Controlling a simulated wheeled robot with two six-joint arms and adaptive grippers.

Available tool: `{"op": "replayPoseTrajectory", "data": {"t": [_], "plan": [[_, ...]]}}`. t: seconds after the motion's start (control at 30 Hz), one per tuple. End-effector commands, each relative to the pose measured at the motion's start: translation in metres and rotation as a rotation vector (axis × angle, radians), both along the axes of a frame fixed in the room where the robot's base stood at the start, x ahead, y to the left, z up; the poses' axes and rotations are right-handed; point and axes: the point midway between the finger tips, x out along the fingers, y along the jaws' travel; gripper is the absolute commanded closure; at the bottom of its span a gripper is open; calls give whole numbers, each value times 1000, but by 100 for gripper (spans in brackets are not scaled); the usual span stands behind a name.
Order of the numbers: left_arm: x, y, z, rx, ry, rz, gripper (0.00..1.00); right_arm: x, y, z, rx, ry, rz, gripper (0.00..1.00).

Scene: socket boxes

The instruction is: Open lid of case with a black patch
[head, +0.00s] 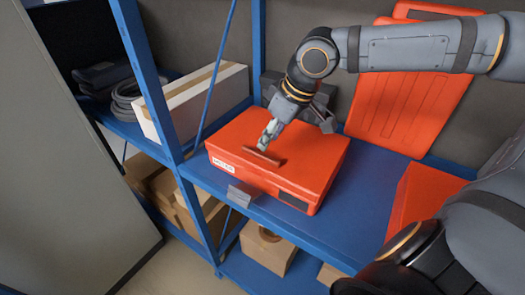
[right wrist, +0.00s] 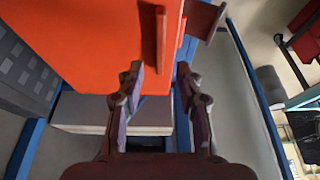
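A closed red case (head: 300,150) lies on the blue shelf. Its front side has a white label at the left and a black patch (head: 293,201) at the right. A thin dark-red handle (head: 262,157) stands out from it, and the handle also shows in the right wrist view (right wrist: 160,40). My right gripper (head: 268,138) is over the case, close to the handle. In the right wrist view its two fingers (right wrist: 159,75) are apart, with the handle's end lined up between them; contact cannot be told. My left gripper is not in view.
Another red case (head: 412,95) leans upright at the back right, and part of a red case (head: 418,195) shows at the right. A white box (head: 195,100) stands left, behind a blue post (head: 150,85). Cardboard boxes (head: 268,248) are below. Bare shelf (head: 365,180) lies to the right.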

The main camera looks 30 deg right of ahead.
Motion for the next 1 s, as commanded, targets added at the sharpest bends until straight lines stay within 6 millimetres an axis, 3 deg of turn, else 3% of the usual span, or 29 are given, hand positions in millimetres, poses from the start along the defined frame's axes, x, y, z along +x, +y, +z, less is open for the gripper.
{"op": "replayPoseTrajectory", "data": {"t": [0.1, 0.3, 0.67, 0.93, 1.0], "plan": [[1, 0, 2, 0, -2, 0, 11, 8, 3, -25, -5, 8, 1, 64], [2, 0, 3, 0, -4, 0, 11, 19, 8, -51, -3, 4, 1, 64], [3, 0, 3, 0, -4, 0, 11, 22, 9, -57, 1, -1, 1, 64], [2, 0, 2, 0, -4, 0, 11, 22, 9, -57, 0, 0, 2, 99], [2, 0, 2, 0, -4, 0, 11, 22, 9, -57, 0, 0, 2, 100]]}}
